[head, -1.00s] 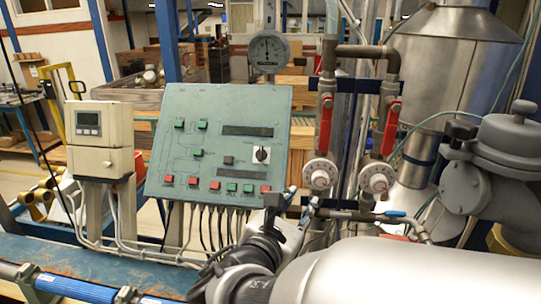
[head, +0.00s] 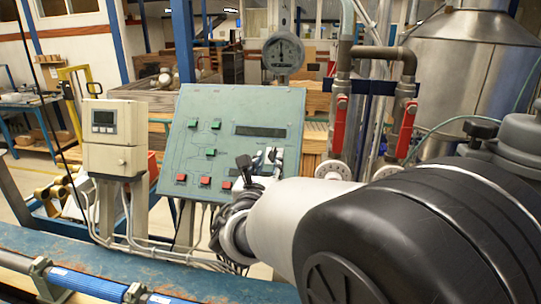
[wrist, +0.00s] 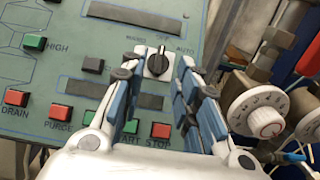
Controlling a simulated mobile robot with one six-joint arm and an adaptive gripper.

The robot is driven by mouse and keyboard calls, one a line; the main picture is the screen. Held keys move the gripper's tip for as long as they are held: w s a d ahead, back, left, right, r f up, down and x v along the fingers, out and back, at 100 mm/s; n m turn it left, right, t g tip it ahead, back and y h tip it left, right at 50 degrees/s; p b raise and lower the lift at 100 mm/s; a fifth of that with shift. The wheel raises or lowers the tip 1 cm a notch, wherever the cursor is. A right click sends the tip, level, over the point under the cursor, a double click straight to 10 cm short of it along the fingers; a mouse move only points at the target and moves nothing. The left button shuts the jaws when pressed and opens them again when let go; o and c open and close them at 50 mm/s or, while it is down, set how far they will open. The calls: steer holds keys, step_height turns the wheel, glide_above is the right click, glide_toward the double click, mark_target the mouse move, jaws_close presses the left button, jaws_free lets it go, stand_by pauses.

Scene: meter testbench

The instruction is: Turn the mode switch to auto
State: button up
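The mode switch (wrist: 158,64) is a black rotary knob on a white plate, with HAND, OFF and AUTO labels around it. It is on the green control panel (head: 225,107). In the wrist view its black grip looks roughly upright, toward OFF; the exact pointer angle is hard to tell. My gripper (wrist: 161,57) is open, with one finger on each side of the knob and gaps visible between fingers and knob. In the head view my gripper (head: 260,161) is at the panel's right part and mostly hides the switch.
Red and green buttons, including START and a red STOP button (wrist: 160,131), are below the switch. A black button (wrist: 93,65) is to its left. Red-handled valves (head: 339,124) and white dials (wrist: 266,122) stand right of the panel. A beige meter (head: 114,136) stands left.

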mark_target(273, 152)
steer(key=shift+w+d, duration=0.25)
steer(key=shift+w, duration=0.9)
steer(key=shift+w+d, duration=0.2)
steer(key=shift+w, duration=0.9)
steer(key=shift+s+r, duration=0.1)
jaws_close()
